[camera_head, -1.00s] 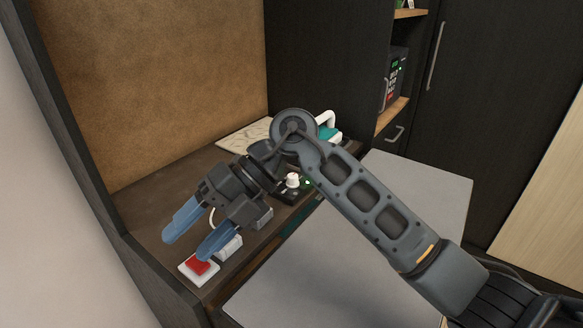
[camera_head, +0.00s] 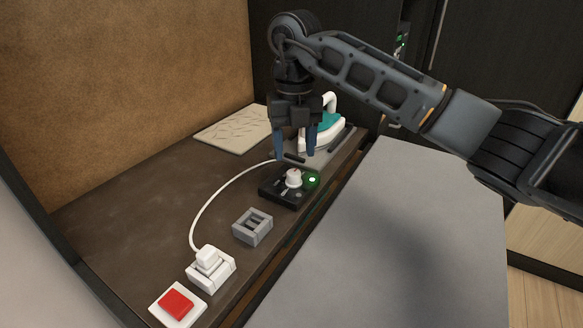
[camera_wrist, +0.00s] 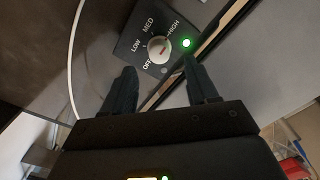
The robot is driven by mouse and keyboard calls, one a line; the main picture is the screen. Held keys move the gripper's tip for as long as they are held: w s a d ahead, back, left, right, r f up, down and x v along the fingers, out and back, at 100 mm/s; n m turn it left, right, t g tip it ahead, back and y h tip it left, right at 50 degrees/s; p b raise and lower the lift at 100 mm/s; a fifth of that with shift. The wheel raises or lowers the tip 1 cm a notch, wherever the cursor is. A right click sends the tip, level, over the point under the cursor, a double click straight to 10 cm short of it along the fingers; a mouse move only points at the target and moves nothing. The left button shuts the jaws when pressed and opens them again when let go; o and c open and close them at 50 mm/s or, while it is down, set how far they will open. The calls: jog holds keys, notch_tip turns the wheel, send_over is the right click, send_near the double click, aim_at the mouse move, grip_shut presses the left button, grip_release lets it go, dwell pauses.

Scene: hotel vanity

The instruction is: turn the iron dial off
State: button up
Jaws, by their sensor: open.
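The iron dial is a white knob (camera_head: 293,177) on a black panel (camera_head: 272,193). In the wrist view the knob (camera_wrist: 159,50) has a red mark that appears to point toward HIGH. OFF, LOW, MED and HIGH are printed around it. A green light (camera_wrist: 186,43) glows beside the knob. My gripper (camera_head: 296,153) points down, open and empty, just behind and above the dial. In the wrist view its two fingers (camera_wrist: 157,66) are apart, with the knob ahead between their tips. I see no clear contact.
A teal and white iron (camera_head: 322,133) stands behind my gripper. A white plug with a cord (camera_head: 207,257) sits in a socket, near a grey block (camera_head: 252,227) and a red switch (camera_head: 176,303). A patterned mat (camera_head: 233,128) lies at the back. The grey surface (camera_head: 400,230) at right is clear.

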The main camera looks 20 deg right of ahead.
aim_at(294, 172)
notch_tip(294, 172, down, 6)
jog(key=shift+r, duration=0.15)
jog(key=shift+c, duration=0.2)
jog(key=c, duration=1)
